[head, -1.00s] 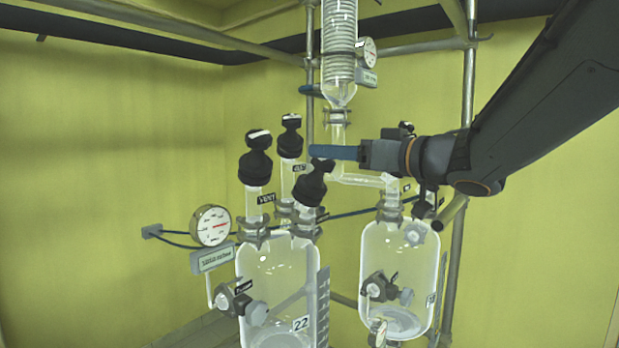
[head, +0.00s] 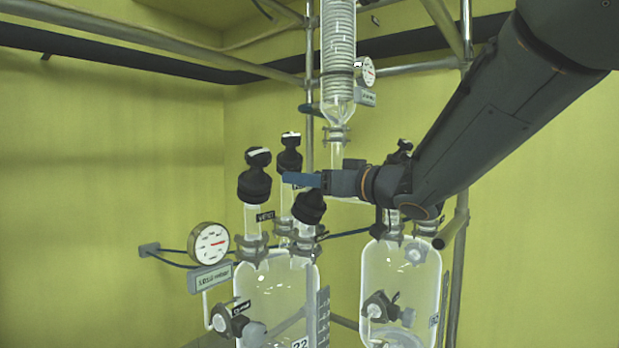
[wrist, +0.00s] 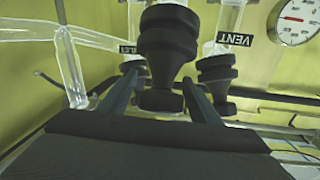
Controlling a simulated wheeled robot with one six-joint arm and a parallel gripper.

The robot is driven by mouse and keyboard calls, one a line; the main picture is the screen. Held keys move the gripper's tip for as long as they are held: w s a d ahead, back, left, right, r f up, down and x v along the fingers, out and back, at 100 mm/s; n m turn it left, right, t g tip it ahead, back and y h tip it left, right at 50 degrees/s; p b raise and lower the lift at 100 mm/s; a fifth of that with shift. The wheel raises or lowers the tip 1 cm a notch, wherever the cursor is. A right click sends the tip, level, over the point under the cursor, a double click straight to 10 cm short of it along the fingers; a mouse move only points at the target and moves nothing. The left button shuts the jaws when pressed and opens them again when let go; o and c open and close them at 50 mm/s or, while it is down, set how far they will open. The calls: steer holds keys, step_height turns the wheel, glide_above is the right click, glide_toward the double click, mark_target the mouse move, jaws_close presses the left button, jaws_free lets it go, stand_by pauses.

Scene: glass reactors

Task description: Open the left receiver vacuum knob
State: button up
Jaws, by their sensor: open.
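The left receiver (head: 275,290) is a clear glass vessel with three black knobs on its neck tubes. The front-right knob (head: 309,208) appears to be the vacuum one; its label is not readable. My gripper (head: 288,179) is at its upper part in the head view, pointing left and hiding its top. In the wrist view that knob (wrist: 166,40) hangs large and inverted in the middle. My open gripper (wrist: 161,80) has one finger on either side of it; contact cannot be told. The vent knob (head: 255,175) and the back knob (head: 289,152) stand beyond.
A round gauge (head: 209,243) is left of the receiver. A second glass vessel (head: 400,285) stands on the right, with a coiled glass condenser (head: 339,50) above. A metal post (head: 462,230) and overhead rails frame the space.

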steer(key=c, duration=1.1)
steer(key=shift+o, duration=0.2)
steer(key=shift+n+g+y+p, duration=0.3)
steer(key=shift+n+g, duration=0.1)
